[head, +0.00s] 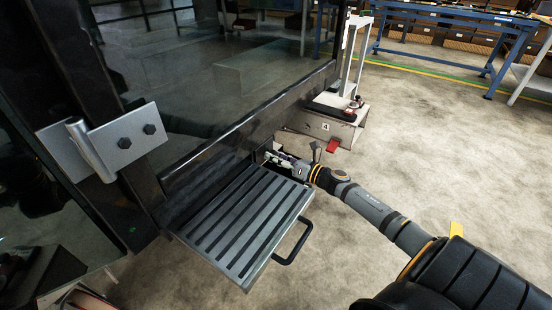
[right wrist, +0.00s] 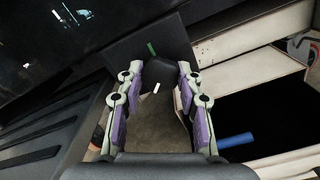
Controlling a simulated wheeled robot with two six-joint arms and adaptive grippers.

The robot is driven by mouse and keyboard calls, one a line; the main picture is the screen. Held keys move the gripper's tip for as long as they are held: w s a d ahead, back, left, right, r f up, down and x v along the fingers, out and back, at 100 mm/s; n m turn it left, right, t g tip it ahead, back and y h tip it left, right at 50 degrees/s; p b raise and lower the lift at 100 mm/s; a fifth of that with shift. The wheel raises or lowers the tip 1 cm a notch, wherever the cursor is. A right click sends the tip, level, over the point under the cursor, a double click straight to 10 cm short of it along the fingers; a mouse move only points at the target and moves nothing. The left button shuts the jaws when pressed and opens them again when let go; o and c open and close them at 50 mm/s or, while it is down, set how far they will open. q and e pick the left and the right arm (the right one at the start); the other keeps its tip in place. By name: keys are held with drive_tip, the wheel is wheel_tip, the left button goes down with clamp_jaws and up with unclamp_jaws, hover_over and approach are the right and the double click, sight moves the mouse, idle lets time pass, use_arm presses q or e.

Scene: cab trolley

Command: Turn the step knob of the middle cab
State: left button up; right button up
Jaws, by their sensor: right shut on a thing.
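The step knob (right wrist: 161,72) is black with a white mark, in front of a dark plate with a green mark (right wrist: 151,48). My right gripper (right wrist: 160,80) has its purple-padded fingers on either side of the knob and is shut on it. In the head view my right gripper (head: 278,159) reaches in beside the far right corner of the ribbed step (head: 240,222), under the cab's dark frame. The knob is hidden there. The white mark does not line up with the green one. My left gripper is not in view.
A black loop handle (head: 296,247) sticks out from the step's right side. Dark cab glass (head: 220,80) rises above. A pale box with a red tab (head: 333,145) stands beyond the gripper. A blue piece (right wrist: 235,140) shows in the wrist view. The floor at right is clear.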

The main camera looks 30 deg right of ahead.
drive_tip(key=shift+f+n, duration=0.1)
drive_tip(key=shift+n, duration=0.8)
drive_tip(key=o, duration=1.2)
drive_tip(key=shift+s, duration=0.1)
drive_tip(key=shift+v, duration=3.7)
